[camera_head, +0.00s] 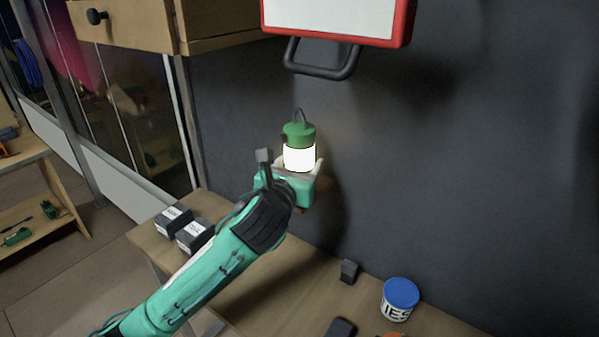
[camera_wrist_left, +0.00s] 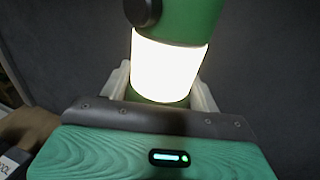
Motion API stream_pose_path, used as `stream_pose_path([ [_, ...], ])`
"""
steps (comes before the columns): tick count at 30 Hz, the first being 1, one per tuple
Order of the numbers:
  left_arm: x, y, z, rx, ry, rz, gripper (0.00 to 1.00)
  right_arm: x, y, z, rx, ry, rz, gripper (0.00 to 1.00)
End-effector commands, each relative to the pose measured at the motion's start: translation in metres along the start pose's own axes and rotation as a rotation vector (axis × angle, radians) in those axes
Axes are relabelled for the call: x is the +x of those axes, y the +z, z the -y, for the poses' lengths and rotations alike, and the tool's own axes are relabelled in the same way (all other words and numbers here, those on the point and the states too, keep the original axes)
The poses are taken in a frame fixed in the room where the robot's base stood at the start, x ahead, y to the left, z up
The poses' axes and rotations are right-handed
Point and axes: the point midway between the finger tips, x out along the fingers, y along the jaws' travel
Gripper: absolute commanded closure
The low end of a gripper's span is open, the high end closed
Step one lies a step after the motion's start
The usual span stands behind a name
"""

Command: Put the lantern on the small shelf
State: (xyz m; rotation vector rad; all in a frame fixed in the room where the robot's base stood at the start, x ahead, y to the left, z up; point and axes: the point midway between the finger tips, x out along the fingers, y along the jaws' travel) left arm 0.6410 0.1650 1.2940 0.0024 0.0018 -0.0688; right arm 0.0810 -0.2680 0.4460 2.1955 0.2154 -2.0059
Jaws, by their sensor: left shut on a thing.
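The lantern (camera_head: 299,146) has a green cap with a dark handle and a glowing white body. It is upright in front of the dark wall, above the bench. My left gripper (camera_head: 300,165) is shut on its lower part; in the left wrist view the pale fingers stand on both sides of the lantern (camera_wrist_left: 170,66). A small brown edge (camera_head: 322,192) shows just behind and right of the gripper; it may be the small shelf, but the gripper hides most of it, and I cannot tell whether the lantern touches it. My right gripper is out of view.
A red-framed white case (camera_head: 338,18) with a black handle is above the lantern. A wooden cabinet (camera_head: 130,22) hangs upper left. Below, the wooden bench (camera_head: 265,290) holds dark boxes (camera_head: 195,234), a blue-lidded tub (camera_head: 400,298) and small dark items. Another shelf unit (camera_head: 35,205) stands far left.

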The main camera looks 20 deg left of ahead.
Motion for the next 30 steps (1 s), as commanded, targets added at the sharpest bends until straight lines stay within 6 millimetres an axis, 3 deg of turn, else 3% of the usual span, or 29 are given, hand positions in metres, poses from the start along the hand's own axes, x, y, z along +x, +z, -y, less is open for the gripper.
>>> stream_pose_path([
  [6, 0.000, -0.021, 0.000, -0.001, 0.000, -0.001, 0.68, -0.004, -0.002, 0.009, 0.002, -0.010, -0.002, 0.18],
  [18, 0.000, -0.025, 0.000, 0.000, 0.000, 0.001, 0.68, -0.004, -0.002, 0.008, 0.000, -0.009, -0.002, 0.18],
  [19, 0.000, -0.026, 0.000, 0.000, 0.001, 0.000, 0.36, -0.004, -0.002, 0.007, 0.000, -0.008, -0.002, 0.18],
  [22, 0.000, -0.026, 0.000, -0.001, 0.000, 0.000, 0.17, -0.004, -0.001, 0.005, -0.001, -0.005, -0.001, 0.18],
  [30, 0.000, -0.025, 0.000, -0.001, 0.000, 0.000, 0.16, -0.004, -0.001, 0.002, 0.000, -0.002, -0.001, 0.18],
])
